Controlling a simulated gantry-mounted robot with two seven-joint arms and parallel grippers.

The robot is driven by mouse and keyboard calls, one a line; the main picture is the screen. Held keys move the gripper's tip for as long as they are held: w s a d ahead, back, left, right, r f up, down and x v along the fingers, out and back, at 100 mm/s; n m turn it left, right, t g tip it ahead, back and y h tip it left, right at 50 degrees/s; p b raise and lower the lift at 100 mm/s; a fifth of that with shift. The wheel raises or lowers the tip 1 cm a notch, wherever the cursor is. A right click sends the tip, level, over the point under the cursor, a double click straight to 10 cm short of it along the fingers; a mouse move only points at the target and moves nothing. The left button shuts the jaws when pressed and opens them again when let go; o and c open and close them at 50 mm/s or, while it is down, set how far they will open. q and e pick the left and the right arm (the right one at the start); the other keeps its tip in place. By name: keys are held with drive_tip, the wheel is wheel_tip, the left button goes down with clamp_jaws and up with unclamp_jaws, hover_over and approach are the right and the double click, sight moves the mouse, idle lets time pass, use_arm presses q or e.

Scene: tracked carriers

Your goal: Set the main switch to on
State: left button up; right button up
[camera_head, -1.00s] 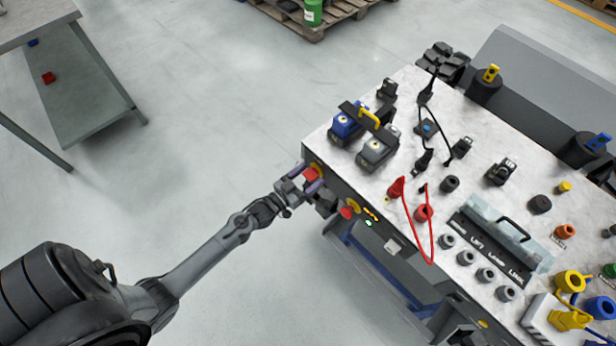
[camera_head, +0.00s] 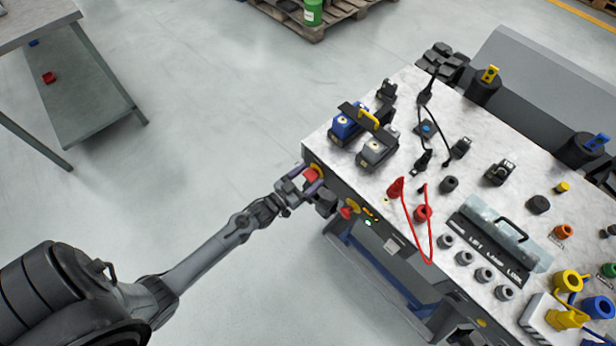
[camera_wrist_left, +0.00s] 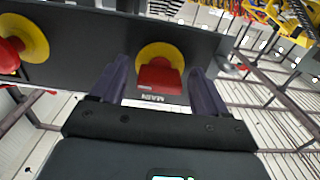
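The main switch (camera_head: 311,174) is a red handle on a yellow round plate on the front face of the carrier. It also shows in the left wrist view (camera_wrist_left: 159,77), above a label that reads MAIN upside down. My left gripper (camera_head: 305,180) is at the switch. In the left wrist view its two dark fingers (camera_wrist_left: 160,88) stand on either side of the red handle, with a narrow gap on each side. The gripper looks open around the handle. I cannot tell which position the handle is set to. My right gripper is not in view.
A red knob on a yellow collar (camera_head: 347,212) sits beside the switch, with small lit indicators (camera_head: 369,213) near it. The carrier top (camera_head: 455,135) bears blue and grey modules, red and black cables and several connectors. A bench (camera_head: 90,100) stands far left; the floor between is clear.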

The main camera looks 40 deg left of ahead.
use_arm(q)
drive_tip(key=s+a+p, duration=0.1)
drive_tip(key=s+p, duration=0.1)
drive_tip(key=s, duration=0.8)
drive_tip(key=shift+s+a, duration=0.15)
drive_tip(key=shift+s, duration=0.25)
drive_tip(key=shift+f, duration=0.1)
